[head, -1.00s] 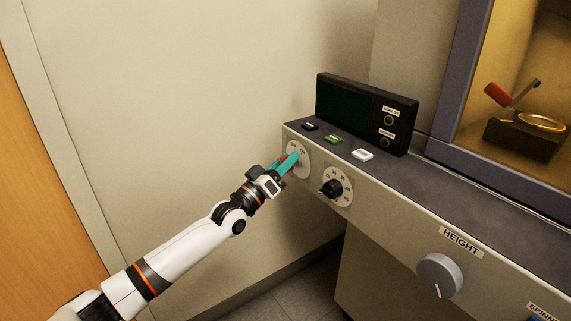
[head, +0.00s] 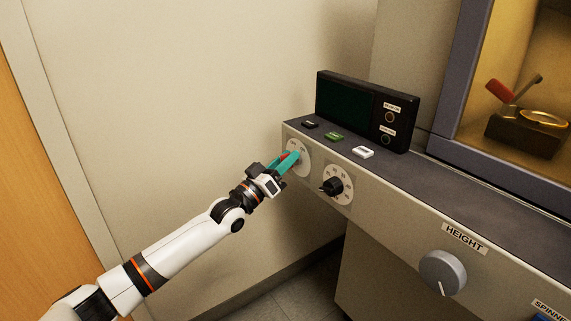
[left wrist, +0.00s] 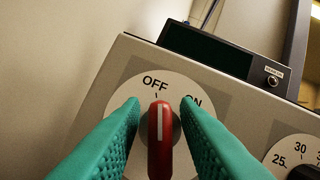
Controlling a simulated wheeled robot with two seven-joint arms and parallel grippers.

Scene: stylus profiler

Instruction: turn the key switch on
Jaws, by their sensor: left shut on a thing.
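The key switch is a red handle (left wrist: 160,140) with a white line, on a round pale dial (left wrist: 118,104) marked OFF and ON. Its white line points up at the OFF mark. My left gripper (left wrist: 160,117) has its two teal fingers on either side of the red handle and is shut on it. In the head view, my left gripper (head: 287,162) is at the dial (head: 304,153) on the left end of the panel front, and its fingers cover most of the handle. My right gripper is not in view.
A black numbered knob (head: 331,186) sits close to the right of the dial. A grey HEIGHT knob (head: 442,273) is farther right. Black, green (head: 334,137) and white buttons lie on the panel top before a dark display box (head: 345,105). A bare wall stands left.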

